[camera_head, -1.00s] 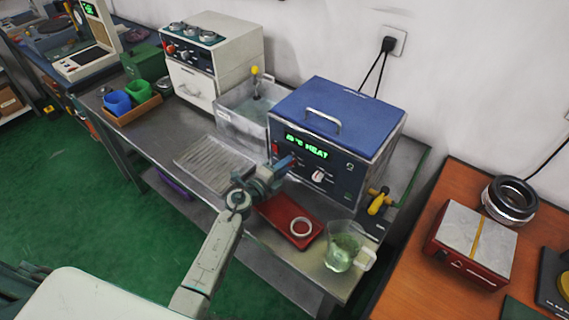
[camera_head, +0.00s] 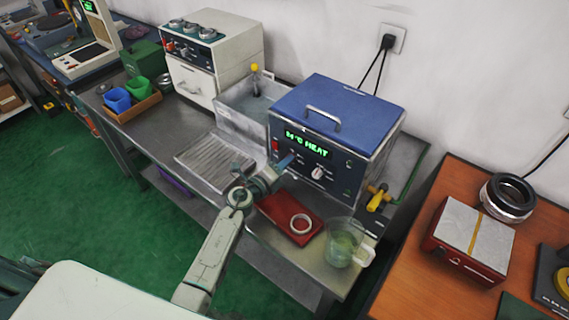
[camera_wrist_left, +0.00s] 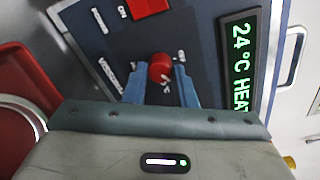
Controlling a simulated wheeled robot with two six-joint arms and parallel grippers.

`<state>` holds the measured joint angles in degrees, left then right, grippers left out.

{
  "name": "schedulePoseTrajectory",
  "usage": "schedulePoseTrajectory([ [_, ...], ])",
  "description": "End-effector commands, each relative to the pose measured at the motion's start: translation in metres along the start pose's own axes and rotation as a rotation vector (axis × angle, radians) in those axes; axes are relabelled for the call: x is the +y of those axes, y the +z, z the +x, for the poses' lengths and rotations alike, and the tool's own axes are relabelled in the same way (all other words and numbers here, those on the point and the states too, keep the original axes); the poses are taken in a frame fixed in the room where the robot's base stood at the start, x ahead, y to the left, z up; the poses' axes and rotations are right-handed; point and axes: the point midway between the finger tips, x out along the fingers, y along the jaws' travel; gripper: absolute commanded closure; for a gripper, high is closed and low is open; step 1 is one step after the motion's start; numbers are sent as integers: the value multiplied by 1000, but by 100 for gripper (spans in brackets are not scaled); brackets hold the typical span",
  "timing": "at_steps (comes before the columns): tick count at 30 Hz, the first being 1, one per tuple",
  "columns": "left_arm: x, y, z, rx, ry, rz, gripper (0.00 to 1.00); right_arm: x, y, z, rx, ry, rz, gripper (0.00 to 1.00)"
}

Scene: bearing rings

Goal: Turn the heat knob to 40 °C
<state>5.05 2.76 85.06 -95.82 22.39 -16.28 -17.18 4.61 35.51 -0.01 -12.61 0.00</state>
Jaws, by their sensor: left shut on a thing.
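The heater box (camera_head: 350,120) has a blue lid with a handle and a dark front panel. Its green display (camera_head: 307,143) reads 24 °C HEAT, also legible in the left wrist view (camera_wrist_left: 243,68). My left gripper (camera_head: 286,162) is at the panel's left part. In the left wrist view its two blue fingers (camera_wrist_left: 162,80) are shut on a red knob (camera_wrist_left: 161,67), one finger on each side. A °C mark shows beside that knob. In the head view the gripper hides the knob. My right gripper is not in view.
A white knob (camera_head: 317,173) and a red switch (camera_head: 275,145) flank my left gripper. Below lie a red tray (camera_head: 272,207) with a pale ring (camera_head: 301,223) and a glass jug (camera_head: 341,243). A ribbed metal tray (camera_head: 215,160) lies left.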

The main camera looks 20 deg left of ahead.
Motion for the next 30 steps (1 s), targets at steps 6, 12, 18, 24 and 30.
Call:
schedulePoseTrajectory([
  [6, 0, 0, 0, 0, 0, -1, 68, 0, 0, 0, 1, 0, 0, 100],
  [12, 0, 0, 0, 0, 0, -1, 54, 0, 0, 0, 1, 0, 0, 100],
  [18, 0, 0, -2, 0, 0, -1, 54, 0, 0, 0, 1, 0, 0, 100],
  [24, 1, 0, -30, 1, 2, 1, 54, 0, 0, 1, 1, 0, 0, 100],
  [30, 2, -1, -71, 0, 2, 1, 54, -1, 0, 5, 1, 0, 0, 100],
])
